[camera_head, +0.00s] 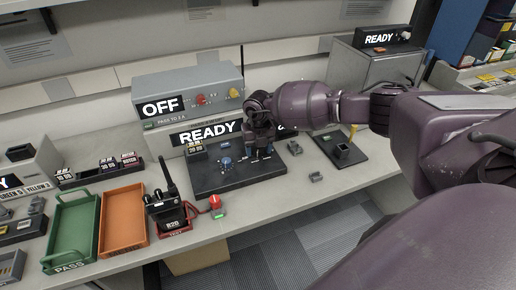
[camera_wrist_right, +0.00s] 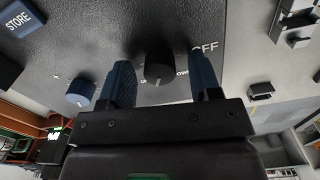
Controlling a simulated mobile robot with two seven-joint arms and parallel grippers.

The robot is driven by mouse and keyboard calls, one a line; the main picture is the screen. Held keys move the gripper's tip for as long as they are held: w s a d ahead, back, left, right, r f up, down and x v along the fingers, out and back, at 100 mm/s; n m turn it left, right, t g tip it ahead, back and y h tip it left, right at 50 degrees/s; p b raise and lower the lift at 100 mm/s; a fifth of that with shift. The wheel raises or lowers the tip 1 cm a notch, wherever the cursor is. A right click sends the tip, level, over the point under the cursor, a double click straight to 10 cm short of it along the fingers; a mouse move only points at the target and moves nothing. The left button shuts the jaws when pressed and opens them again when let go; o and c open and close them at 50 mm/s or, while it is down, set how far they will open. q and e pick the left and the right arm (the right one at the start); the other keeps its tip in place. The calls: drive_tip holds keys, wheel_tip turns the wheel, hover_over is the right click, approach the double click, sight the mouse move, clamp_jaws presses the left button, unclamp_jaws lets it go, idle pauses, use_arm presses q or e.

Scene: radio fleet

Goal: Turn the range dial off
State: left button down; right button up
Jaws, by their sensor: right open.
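The black range dial (camera_wrist_right: 159,66) shows in the right wrist view on a black panel (camera_wrist_right: 200,18), with a white pointer mark on its lower side. "OFF" is printed right of it, and other lettering is partly hidden by a finger. My right gripper (camera_wrist_right: 162,72) is open, with one blue finger on each side of the dial; I cannot tell if they touch it. In the head view my right gripper (camera_head: 259,152) is low over the panel (camera_head: 215,182) and hides the dial. My left gripper is not in view.
A grey box (camera_head: 190,88) reading OFF stands behind. A radio (camera_head: 168,208), a green tray (camera_head: 72,232) and an orange tray (camera_head: 123,218) lie left.

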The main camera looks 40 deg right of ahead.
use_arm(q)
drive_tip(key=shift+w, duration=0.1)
use_arm(e)
drive_tip(key=shift+c, duration=0.3)
drive_tip(key=c, duration=0.9)
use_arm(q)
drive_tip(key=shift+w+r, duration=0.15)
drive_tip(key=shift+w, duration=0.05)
use_arm(e)
drive_tip(key=shift+o, duration=0.2)
